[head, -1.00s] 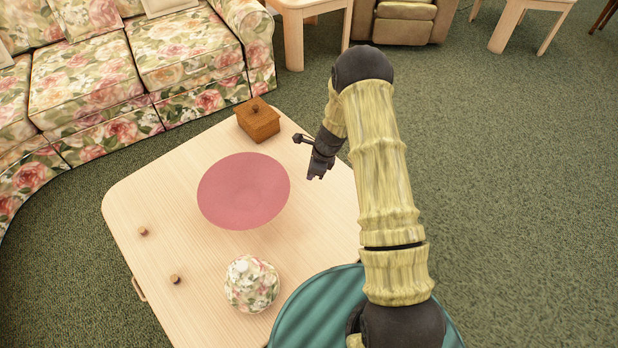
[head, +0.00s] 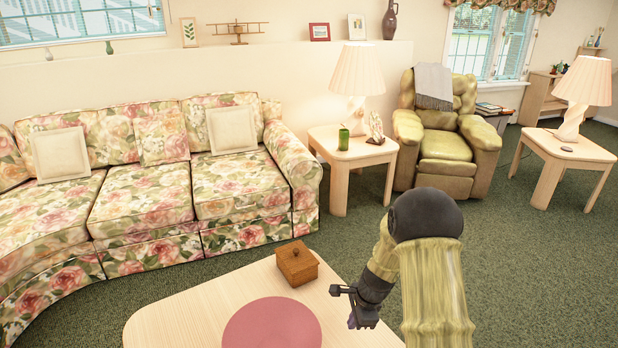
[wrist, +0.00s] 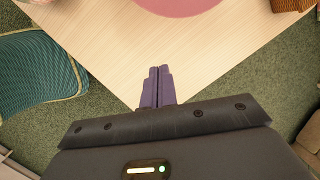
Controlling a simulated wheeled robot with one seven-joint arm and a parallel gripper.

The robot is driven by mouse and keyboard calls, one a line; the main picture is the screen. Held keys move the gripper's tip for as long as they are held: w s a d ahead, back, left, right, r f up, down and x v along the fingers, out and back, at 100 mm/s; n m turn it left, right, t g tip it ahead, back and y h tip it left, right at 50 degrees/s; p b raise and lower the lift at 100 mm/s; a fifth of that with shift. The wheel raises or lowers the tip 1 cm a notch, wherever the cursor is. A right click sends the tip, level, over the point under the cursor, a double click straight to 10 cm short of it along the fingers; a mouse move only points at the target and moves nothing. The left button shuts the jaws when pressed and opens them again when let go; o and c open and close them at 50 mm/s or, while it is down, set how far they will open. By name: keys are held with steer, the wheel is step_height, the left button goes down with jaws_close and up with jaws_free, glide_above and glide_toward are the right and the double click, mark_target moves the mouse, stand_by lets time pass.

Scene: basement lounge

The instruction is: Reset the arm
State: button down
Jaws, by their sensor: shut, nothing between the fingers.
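My gripper (head: 352,322) hangs at the right side of the light wood coffee table in the head view, on my bent yellow arm. In the wrist view its two purple fingers (wrist: 158,86) are together with nothing between them. The fingers point over the table's corner (wrist: 205,65). They are apart from the pink round mat (head: 272,325), which also shows at the top of the wrist view (wrist: 178,6).
A brown lidded box (head: 297,263) stands at the table's far corner. A floral sofa (head: 150,200) lies behind. A side table (head: 352,155), an armchair (head: 450,135) and another side table (head: 568,152) stand beyond. Green carpet at right is open. A teal striped seat (wrist: 35,85) is beside the table.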

steer(key=s+d+r+n+t+h, duration=0.1)
steer(key=s+d+r+n+h, duration=0.15)
steer(key=s+r+n, duration=1.65)
step_height(320, 180, up, 17)
steer(key=m+p, duration=0.2)
steer(key=p, duration=1.6)
steer(key=shift+s+d, duration=0.25)
steer(key=shift+s, duration=0.2)
steer(key=shift+f, duration=0.15)
